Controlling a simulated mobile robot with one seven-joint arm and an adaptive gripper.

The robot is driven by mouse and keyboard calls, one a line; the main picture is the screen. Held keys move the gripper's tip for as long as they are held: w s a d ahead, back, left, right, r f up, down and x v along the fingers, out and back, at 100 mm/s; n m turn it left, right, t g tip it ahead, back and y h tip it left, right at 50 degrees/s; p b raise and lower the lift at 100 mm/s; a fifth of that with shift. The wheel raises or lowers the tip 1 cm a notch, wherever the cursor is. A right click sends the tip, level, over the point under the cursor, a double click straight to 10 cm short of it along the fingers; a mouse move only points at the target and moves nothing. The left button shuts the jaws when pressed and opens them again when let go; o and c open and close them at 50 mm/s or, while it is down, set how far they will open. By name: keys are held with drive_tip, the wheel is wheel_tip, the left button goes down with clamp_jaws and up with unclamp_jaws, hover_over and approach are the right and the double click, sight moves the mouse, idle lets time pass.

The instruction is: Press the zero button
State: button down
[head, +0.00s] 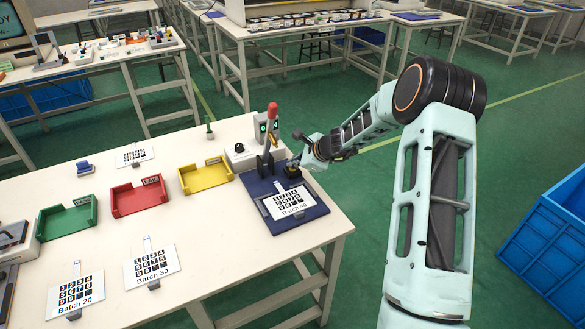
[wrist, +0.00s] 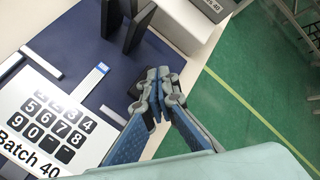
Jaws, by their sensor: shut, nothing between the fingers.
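A white film card marked "Batch 40" (head: 290,203) lies on the dark blue mat (head: 262,188) at the table's right end. In the wrist view, this card (wrist: 88,154) fills the lower left. Its zero button (wrist: 32,131) is in the bottom row, beside the 9; two plain black squares follow it. In the head view the digits are too small to read surely. My gripper (head: 293,170) is shut and empty, beyond the card's far edge. In the wrist view my gripper (wrist: 157,102) is right of the card, apart from the digits in the picture.
Two dark upright plates (head: 264,165) stand at the mat's back, near my gripper. A red-topped post (head: 272,112) rises behind. Yellow (head: 205,177), red (head: 138,197) and green (head: 68,218) trays stand left. "Batch 30" (head: 152,265) and "Batch 20" (head: 75,292) cards lie in front.

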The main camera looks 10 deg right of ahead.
sight(294, 169)
drive_tip(key=shift+r+p, duration=0.4)
drive_tip(key=shift+r, duration=0.3)
wheel_tip(294, 169, up, 5)
drive_tip(key=p, duration=0.4)
idle(0.3)
